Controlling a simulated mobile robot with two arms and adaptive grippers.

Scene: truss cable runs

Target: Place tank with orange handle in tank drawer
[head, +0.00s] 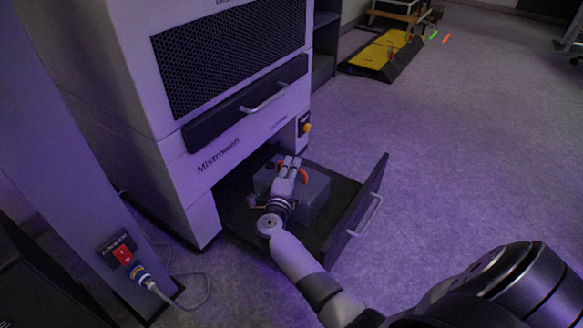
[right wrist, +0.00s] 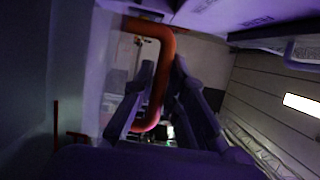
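The tank (head: 314,193) is a grey, see-through-looking box with an orange handle (head: 304,175). It sits inside the pulled-out tank drawer (head: 345,222) at the foot of the white cabinet. My right gripper (head: 291,163) is over the tank at its handle. In the right wrist view, the orange handle (right wrist: 163,62) runs between my two fingers (right wrist: 164,68) and fills the gap between them; the fingers look shut on it. The tank's underside is hidden, so its contact with the drawer floor does not show. My left gripper is not in view.
The cabinet (head: 178,168) has a closed upper drawer with a handle (head: 264,98). The open drawer's front panel (head: 371,200) stands upright on the right. A post with a red switch (head: 123,255) and a cable is at left. The floor on the right is clear up to a yellow platform (head: 382,52).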

